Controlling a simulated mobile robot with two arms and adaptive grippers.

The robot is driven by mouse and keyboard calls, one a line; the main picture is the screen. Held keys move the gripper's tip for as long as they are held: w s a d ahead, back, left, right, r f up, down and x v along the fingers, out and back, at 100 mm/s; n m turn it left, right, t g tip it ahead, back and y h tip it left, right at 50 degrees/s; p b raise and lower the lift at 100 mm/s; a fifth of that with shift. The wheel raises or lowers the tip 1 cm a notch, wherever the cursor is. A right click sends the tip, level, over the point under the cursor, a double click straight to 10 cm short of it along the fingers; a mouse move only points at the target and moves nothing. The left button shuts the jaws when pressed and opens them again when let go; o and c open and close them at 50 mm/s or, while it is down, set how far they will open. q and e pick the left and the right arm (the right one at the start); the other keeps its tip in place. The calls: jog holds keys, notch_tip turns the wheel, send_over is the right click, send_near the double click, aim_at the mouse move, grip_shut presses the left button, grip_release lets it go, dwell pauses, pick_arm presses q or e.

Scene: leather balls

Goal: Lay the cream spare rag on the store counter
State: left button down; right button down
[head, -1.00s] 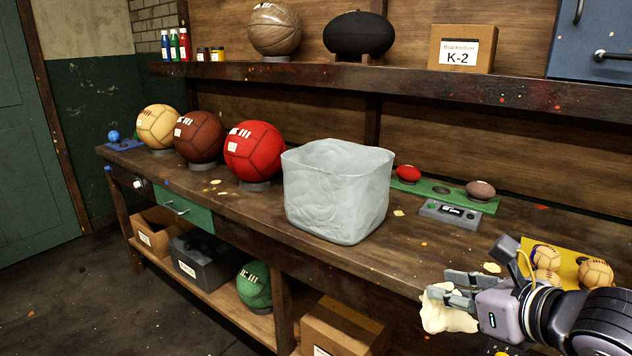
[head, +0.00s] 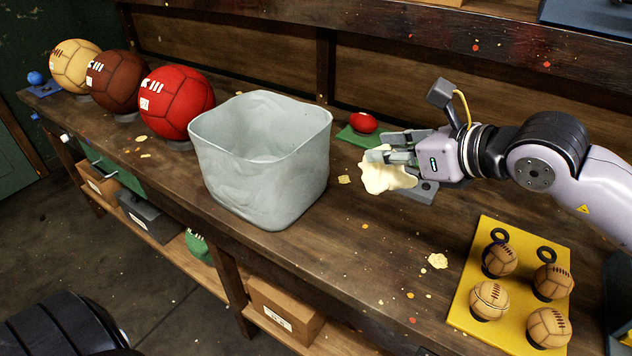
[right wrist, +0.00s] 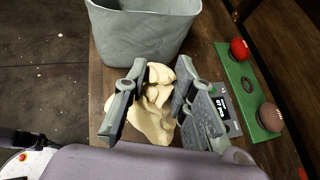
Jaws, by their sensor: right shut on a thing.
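The cream rag (head: 388,176) is a crumpled cloth held in my right gripper (head: 392,155), which comes in from the right in the head view. The gripper is shut on it, above the counter just right of the grey bin. In the right wrist view the rag (right wrist: 153,110) bunches between the two fingers (right wrist: 155,98) and hangs below them. Whether its lower edge touches the wood, I cannot tell. The store counter (head: 390,270) is a dark wooden bench with paint specks. My left gripper is not in view.
A grey bin (head: 262,180) stands left of the rag. Behind the gripper is a green strip (right wrist: 236,90) with small balls and a grey label device (right wrist: 222,108). A yellow board (head: 488,235) holds several small balls at front right. Large balls stand at left.

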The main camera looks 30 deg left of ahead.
jog(key=shift+s+f, duration=0.15)
jog(key=shift+f, duration=0.1)
notch_tip(320, 180, down, 20)
jog(key=p, duration=0.3)
jog(key=shift+r, duration=0.25)
jog(key=shift+f, duration=0.1)
jog(key=c, duration=1.3)
grip_release()
jog(key=shift+c, duration=0.2)
